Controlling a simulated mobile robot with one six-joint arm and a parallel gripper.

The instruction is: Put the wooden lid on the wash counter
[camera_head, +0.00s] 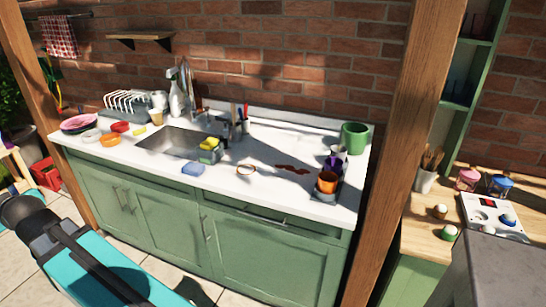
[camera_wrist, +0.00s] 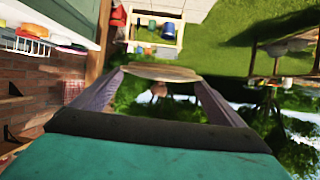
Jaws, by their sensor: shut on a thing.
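My gripper (camera_wrist: 160,82) shows in the wrist view, with its two fingers shut on the wooden lid (camera_wrist: 158,73). The lid is a pale round disc seen nearly edge-on, with a knob. It is held in the air, apart from the counter. The wash counter (camera_head: 215,190) fills the middle of the head view, with a white top, green doors and a sink. Its edge also shows at upper left in the wrist view (camera_wrist: 75,13). In the head view only part of my arm shows at lower left; gripper and lid are out of that view.
Bowls, a dish rack (camera_head: 127,103) and a spray bottle (camera_head: 176,98) crowd the counter's left and back. The front middle has bare patches.

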